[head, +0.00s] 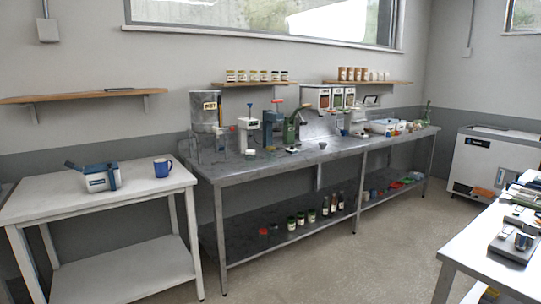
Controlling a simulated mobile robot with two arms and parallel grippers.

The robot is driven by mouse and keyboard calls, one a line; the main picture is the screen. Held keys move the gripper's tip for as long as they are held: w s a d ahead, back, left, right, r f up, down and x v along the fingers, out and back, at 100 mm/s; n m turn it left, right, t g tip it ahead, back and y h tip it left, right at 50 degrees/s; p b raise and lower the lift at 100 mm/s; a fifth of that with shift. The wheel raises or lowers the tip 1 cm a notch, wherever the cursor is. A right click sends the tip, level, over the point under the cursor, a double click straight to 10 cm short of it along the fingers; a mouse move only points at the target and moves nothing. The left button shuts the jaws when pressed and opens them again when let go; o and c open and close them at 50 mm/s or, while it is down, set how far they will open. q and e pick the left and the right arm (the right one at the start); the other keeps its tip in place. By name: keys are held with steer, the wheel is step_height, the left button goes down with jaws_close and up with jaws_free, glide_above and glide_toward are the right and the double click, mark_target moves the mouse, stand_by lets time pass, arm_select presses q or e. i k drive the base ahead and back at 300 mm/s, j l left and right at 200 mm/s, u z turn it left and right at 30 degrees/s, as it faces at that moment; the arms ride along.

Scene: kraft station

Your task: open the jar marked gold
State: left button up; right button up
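Several more jars with dark lids (291,223) stand on the lower shelf of the long metal counter. Their labels are too small to read, so I cannot tell which jar is marked gold. All the jars are far off, and whether their lids are on cannot be made out. Neither of my grippers shows in the head view.
The metal counter (265,174) carries dispensers, a green press (291,128) and tubs. A white table (140,192) at left holds a blue-and-white caddy (103,179) and blue mug (162,168). Another table (479,246) stands at right. The floor (330,262) between is clear.

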mark_target(270, 156)
steer(key=i+l+z, duration=0.1)
steer(key=i, duration=0.5)
steer(key=i+l+z, duration=0.15)
steer(key=i, duration=0.45)
steer(key=i+u, duration=0.2)
steer(key=i, duration=0.7)
steer(key=i+l+u, duration=0.2)
steer(key=i, duration=0.65)
